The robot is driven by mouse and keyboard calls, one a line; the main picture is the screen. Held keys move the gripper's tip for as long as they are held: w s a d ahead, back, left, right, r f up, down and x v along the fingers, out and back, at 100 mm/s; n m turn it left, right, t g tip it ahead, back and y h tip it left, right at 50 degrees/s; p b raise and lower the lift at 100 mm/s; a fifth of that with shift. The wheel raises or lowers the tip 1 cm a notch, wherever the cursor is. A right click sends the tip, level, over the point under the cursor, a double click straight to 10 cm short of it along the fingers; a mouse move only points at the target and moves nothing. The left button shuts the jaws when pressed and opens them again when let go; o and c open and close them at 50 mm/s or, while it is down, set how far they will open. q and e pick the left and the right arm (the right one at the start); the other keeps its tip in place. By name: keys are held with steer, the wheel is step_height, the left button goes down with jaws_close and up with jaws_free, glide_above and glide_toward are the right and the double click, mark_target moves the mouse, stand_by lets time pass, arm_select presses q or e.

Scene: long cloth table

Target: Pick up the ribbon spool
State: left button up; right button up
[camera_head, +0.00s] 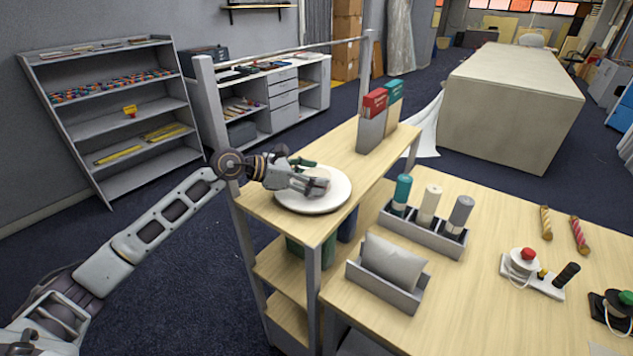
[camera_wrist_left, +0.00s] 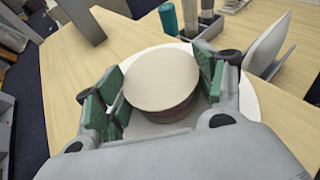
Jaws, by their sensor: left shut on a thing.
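The ribbon spool shows in the left wrist view as a round, pale-topped drum (camera_wrist_left: 162,78) with a darker reddish band low on its side. It sits over a white round plate (camera_wrist_left: 250,98). My left gripper (camera_wrist_left: 160,92) has its green-padded fingers shut on the spool from both sides. In the head view my left gripper (camera_head: 312,180) is over the white plate (camera_head: 325,202) on the wooden shelf top, and it hides much of the spool (camera_head: 321,173). I cannot tell whether the spool touches the plate. My right gripper is not in view.
Red and teal boxes (camera_head: 373,103) stand in a grey holder behind the plate. On the lower table are a grey tray with several bottles (camera_head: 430,234), a tray with a grey pillow-like pack (camera_head: 393,262), and small tools (camera_head: 527,262). A shelf post (camera_head: 210,103) rises beside my left arm.

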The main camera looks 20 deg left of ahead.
arm_select(q)
steer(key=shift+r, duration=0.85)
step_height(320, 180, up, 4)
steer(key=shift+r, duration=0.1)
step_height(320, 180, up, 22)
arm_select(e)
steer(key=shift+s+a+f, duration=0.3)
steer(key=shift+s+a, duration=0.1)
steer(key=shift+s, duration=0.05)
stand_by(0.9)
